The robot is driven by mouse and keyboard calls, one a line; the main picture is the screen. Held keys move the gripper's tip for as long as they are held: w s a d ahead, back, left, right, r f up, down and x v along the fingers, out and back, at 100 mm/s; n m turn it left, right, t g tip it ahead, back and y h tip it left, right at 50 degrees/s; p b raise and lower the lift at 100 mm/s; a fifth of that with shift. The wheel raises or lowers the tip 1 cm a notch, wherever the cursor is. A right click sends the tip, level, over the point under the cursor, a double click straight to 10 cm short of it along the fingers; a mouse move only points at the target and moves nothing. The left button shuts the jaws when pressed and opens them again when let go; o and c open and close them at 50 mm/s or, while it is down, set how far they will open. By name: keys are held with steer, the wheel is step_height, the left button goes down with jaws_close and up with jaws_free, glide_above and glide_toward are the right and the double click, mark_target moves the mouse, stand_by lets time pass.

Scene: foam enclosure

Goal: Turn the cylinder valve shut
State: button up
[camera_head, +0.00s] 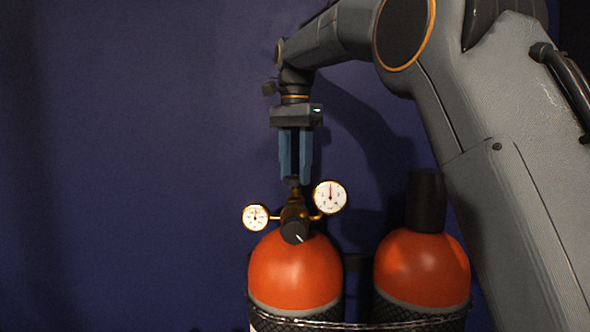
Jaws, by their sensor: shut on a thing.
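The left gas cylinder (294,270) has an orange top and stands upright. On it sits a brass valve (293,209) with a black knob (294,232) on its front. A small gauge (255,217) is on its left and a larger gauge (330,197) on its right. My gripper (294,177) points straight down above the valve, its blue fingers shut on the dark top piece of the valve (292,181). The fingertips partly hide that piece, and its turned position cannot be told.
A second orange cylinder (420,266) with a black cap (425,202) stands to the right. A chain (360,326) runs across the front of both cylinders. A dark blue wall (130,160) is behind. The space left of the cylinders looks clear.

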mark_target(295, 177)
steer(key=o, duration=1.1)
steer(key=shift+c, duration=0.2)
step_height(295, 177, up, 7)
steer(key=shift+f+b, duration=0.15)
steer(key=shift+b, duration=0.35)
steer(key=shift+r, duration=0.6)
steer(key=shift+d, duration=0.1)
